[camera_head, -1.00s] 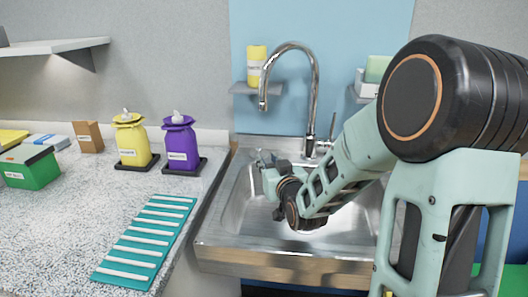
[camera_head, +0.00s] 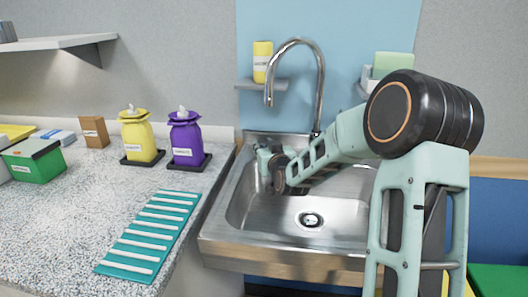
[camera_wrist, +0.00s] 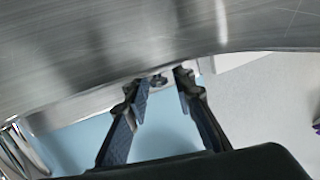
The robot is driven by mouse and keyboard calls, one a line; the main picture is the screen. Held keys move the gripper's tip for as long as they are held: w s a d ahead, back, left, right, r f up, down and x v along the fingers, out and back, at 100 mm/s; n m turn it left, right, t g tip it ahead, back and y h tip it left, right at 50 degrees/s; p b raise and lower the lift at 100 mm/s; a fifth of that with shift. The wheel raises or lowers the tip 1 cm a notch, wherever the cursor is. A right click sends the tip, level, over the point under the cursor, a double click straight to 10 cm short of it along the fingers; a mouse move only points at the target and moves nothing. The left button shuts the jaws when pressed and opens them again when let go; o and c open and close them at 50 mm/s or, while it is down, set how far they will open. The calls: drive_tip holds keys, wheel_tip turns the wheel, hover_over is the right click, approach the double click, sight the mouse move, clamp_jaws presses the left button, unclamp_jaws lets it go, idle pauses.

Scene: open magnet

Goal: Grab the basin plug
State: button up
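A round drain fitting (camera_head: 311,219) with a dark ring and a paler centre lies in the floor of the steel basin (camera_head: 240,252). I cannot tell whether the basin plug is seated in it. My gripper (camera_head: 262,158) is over the back left of the basin, away from the fitting; its fingers are small and unclear there. In the wrist view my gripper (camera_wrist: 162,84) has its two fingers apart. A small dark and grey thing shows in the gap at the tips; I cannot tell what it is, and no grip on it is visible.
The tall curved tap (camera_head: 321,80) stands behind the basin, close to my arm. The basin's front half is clear.

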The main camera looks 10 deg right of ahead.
drive_tip(key=shift+c, duration=0.6)
clamp_jaws()
